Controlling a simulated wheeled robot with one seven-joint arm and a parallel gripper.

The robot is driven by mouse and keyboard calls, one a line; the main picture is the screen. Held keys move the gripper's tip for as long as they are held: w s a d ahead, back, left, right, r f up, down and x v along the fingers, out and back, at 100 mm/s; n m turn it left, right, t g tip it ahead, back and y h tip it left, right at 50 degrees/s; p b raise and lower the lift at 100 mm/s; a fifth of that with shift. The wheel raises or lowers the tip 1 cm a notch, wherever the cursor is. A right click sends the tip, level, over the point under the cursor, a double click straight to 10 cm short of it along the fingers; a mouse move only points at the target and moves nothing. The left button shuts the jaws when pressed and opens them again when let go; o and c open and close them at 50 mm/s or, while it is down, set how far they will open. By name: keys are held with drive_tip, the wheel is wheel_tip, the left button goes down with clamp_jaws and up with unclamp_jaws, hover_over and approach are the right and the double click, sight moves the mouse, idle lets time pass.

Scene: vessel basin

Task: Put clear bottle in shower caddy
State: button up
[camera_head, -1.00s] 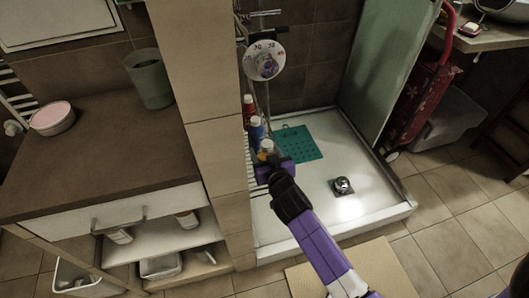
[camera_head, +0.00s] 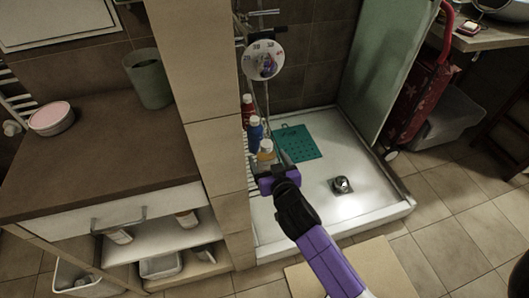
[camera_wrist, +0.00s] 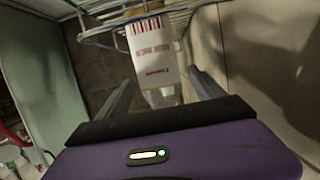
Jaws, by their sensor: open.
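The clear bottle (camera_head: 265,155) stands upright in the head view, at the front of a row of bottles along the wall. In the wrist view the bottle (camera_wrist: 153,55) shows a white label with red print and a clear end. The shower caddy (camera_head: 252,184) is a white wire rack by the tiled pillar; its wires (camera_wrist: 105,30) run around the bottle in the wrist view. My gripper (camera_head: 276,165) is open just in front of the bottle. Its fingers (camera_wrist: 162,90) are spread to either side of the bottle's clear end, with gaps visible.
A blue bottle (camera_head: 255,133) and a red bottle (camera_head: 247,109) with white caps stand behind. A teal mat (camera_head: 298,143) and a drain (camera_head: 342,186) lie on the shower tray (camera_head: 310,212). A glass panel (camera_head: 384,65) stands right. Free room lies over the tray.

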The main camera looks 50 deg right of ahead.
drive_tip(key=v, duration=0.7)
drive_tip(key=shift+r, duration=0.1)
idle(0.4)
